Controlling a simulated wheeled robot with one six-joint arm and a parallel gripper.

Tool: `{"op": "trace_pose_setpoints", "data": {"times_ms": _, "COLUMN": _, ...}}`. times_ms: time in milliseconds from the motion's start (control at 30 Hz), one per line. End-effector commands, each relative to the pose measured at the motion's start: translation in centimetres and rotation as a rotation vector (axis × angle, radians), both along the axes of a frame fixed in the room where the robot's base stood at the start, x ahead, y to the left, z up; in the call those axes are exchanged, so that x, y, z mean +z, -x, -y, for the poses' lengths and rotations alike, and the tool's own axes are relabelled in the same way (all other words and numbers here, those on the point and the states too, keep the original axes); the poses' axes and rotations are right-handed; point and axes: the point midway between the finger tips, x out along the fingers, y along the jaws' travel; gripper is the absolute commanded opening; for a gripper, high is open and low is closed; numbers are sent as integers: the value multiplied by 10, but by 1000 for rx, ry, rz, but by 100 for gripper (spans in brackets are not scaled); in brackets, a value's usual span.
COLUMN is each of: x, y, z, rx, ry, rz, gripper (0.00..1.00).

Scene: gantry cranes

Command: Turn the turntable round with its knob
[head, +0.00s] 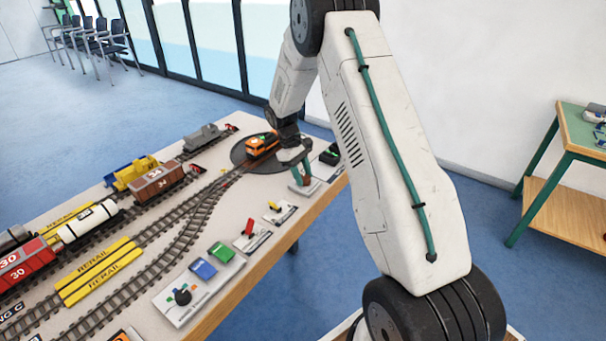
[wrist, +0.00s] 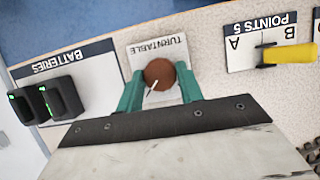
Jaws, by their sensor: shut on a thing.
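The turntable (head: 243,155) is a dark round disc at the far end of the table, with an orange locomotive (head: 262,145) on it. The turntable knob (wrist: 160,75) is brown and round with a white pointer line, on a white plate (wrist: 172,47) labelled TURNTABLE. In the wrist view the pointer aims toward the lower left. My gripper (wrist: 160,88) has green fingers, one on each side of the knob, and is shut on it. In the head view my gripper (head: 301,172) is at the knob beside the turntable; the fingers partly hide the knob there.
A batteries panel (wrist: 62,88) with dark batteries lies to one side of the knob. A POINTS 5 panel with a yellow lever (wrist: 288,53) lies on the other. Tracks, wagons and yellow RERAIL ramps (head: 100,270) fill the table. A green-legged table (head: 570,165) stands at right.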

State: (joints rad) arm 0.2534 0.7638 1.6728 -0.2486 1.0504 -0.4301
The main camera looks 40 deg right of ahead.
Motion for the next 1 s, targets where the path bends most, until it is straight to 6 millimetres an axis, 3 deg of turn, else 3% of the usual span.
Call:
{"op": "trace_pose_setpoints", "data": {"times_ms": 67, "x": 1, "y": -2, "z": 1, "rx": 2, "ry": 2, "rz": 6, "gripper": 14}}
{"op": "trace_pose_setpoints", "data": {"times_ms": 100, "x": 1, "y": -2, "z": 1, "rx": 2, "ry": 2, "rz": 6, "gripper": 42}}
{"op": "trace_pose_setpoints", "data": {"times_ms": 167, "x": 1, "y": -2, "z": 1, "rx": 1, "ry": 1, "rz": 6, "gripper": 58}}
{"op": "trace_pose_setpoints", "data": {"times_ms": 533, "x": 6, "y": -3, "z": -1, "rx": 2, "ry": 1, "rz": 4, "gripper": 58}}
{"op": "trace_pose_setpoints", "data": {"times_ms": 1000, "x": 69, "y": -28, "z": -9, "rx": 2, "ry": 2, "rz": 5, "gripper": 58}}
